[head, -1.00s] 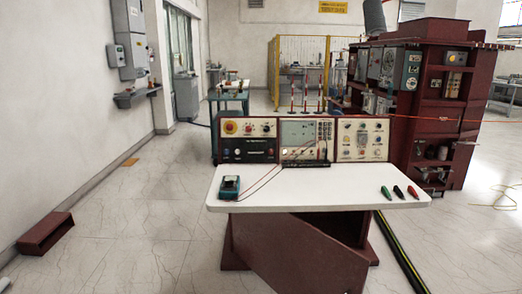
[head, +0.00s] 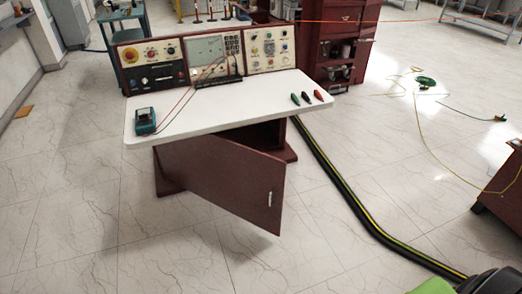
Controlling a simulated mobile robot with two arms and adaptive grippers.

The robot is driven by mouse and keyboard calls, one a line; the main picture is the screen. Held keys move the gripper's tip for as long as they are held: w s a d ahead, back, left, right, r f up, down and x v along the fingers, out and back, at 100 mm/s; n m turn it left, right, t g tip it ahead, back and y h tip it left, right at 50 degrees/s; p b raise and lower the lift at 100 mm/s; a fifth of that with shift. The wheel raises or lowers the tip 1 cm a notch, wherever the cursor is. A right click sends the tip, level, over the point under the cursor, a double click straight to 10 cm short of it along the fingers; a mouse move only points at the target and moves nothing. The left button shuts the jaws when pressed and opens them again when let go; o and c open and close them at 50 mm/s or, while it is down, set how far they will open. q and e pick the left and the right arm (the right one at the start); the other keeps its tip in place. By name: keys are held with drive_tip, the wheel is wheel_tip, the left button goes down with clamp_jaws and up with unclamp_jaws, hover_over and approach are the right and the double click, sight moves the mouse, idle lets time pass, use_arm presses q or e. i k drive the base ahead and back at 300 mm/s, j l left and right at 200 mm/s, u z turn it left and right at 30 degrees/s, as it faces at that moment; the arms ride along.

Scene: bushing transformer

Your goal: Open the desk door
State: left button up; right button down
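The desk (head: 225,118) has a white top and a dark red base, and stands left of centre. Its dark red door (head: 220,178) is below the top, hinged at the left and swung out toward me at an angle. A small light handle (head: 269,198) is near the door's free right edge. A dark gap into the cabinet (head: 265,134) shows behind the door, but most of the inside is hidden. Neither of my grippers can be made out in the head view.
A control panel (head: 188,64), a teal meter (head: 145,121) and clips (head: 307,97) are on the desktop. A black-and-yellow cable strip (head: 345,190) runs along the floor at right. A green and dark object (head: 490,282) fills the bottom right corner. The floor before the door is clear.

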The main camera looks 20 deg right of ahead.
sight(247, 183)
drive_tip(key=i+l+u, duration=0.15)
drive_tip(key=l+u, duration=0.7)
drive_tip(key=l, duration=0.2)
drive_tip(key=i, duration=0.05)
